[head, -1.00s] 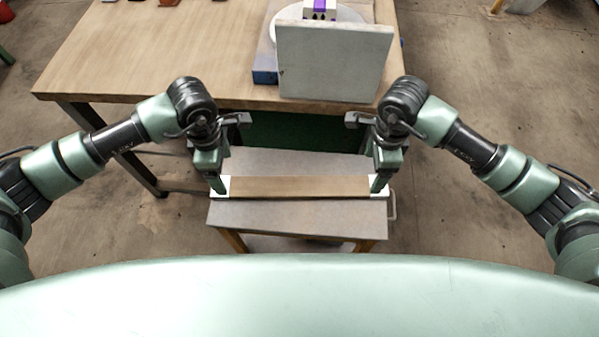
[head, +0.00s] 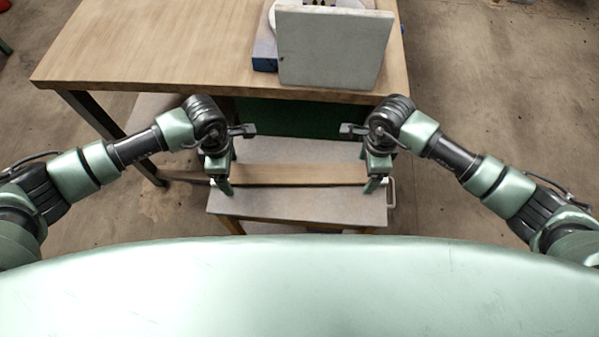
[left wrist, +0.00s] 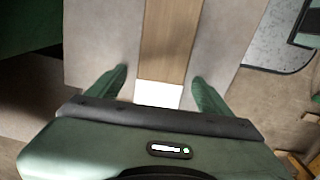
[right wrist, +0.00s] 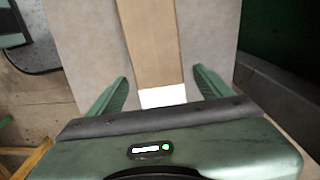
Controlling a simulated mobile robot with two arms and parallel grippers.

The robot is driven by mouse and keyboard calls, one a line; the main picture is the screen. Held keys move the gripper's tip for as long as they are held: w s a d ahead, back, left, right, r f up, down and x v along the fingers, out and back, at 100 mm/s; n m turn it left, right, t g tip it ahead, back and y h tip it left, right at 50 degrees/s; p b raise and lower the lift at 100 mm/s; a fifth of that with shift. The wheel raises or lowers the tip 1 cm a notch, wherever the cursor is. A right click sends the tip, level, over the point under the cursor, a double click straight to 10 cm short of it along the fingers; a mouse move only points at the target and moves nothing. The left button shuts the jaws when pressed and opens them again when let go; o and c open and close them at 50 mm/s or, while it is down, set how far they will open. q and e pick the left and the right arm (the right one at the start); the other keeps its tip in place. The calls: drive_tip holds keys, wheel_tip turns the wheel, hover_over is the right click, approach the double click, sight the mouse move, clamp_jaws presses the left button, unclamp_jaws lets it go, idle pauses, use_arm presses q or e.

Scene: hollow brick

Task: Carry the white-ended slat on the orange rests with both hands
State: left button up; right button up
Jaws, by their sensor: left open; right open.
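The wooden slat (head: 300,174) lies across the low grey table in the head view, with a gripper at each end. Its white left end (left wrist: 158,94) is between the open fingers of my left gripper (left wrist: 160,88), with gaps on both sides. Its white right end (right wrist: 162,96) is between the open fingers of my right gripper (right wrist: 160,90), also with gaps. In the head view my left gripper (head: 223,186) and right gripper (head: 373,184) hide most of the white ends. I see no orange rests.
The low grey table (head: 300,208) has bare surface in front of the slat. Behind it stands a large wooden table (head: 160,50) with an upright grey slab (head: 335,50) and a blue block (head: 264,50). A metal handle (head: 391,192) is at the low table's right side.

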use_arm(q)
clamp_jaws()
use_arm(e)
clamp_jaws()
